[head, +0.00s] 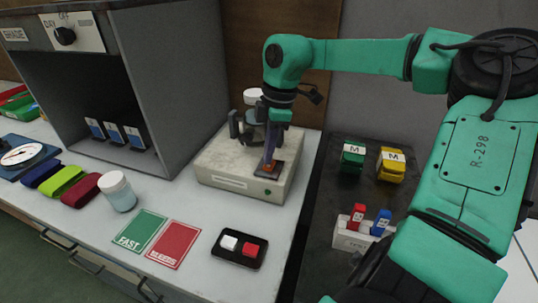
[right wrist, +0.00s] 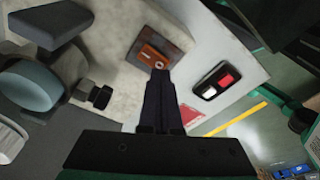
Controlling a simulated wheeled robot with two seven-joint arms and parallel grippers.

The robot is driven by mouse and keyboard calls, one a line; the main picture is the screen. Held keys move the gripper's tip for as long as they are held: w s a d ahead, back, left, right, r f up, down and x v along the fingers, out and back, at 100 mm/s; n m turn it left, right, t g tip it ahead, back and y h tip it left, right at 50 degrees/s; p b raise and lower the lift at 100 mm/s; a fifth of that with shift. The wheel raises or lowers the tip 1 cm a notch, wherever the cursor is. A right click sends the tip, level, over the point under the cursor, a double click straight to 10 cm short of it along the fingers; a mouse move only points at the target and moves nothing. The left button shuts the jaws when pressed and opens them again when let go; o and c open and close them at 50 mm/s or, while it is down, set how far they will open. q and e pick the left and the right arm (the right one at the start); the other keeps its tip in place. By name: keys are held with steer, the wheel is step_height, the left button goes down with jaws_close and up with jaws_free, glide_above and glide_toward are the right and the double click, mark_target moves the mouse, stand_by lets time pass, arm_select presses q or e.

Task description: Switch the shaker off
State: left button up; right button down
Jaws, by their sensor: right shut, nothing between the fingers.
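The shaker (head: 226,160) is a pale box on the bench with a dark clamp and a white-capped vessel on top. Its orange rocker switch (head: 268,169) sits in a dark plate at the right of its top; it also shows in the right wrist view (right wrist: 149,55). A small green spot (head: 267,192) shows on the front face; I cannot tell if it is lit. My right gripper (head: 271,158) points down, shut and empty, with its fingertips (right wrist: 160,76) at the switch's edge. I cannot tell whether they touch it. My left gripper is not in view.
A black tray (head: 231,259) with a white and a red block lies in front, beside green (head: 140,231) and red (head: 174,244) cards. A white-capped jar (head: 118,191) stands left. A grey cabinet (head: 165,90) rises behind left. Green and yellow blocks stand on the dark surface right.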

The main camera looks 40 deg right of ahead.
mark_target(269, 166)
steer(key=shift+f+b, duration=0.65)
steer(key=shift+f, duration=0.25)
steer(key=shift+r, duration=0.1)
step_height(269, 166, up, 7)
steer(key=p, duration=0.5)
steer(key=shift+p, duration=0.3)
stand_by(0.4)
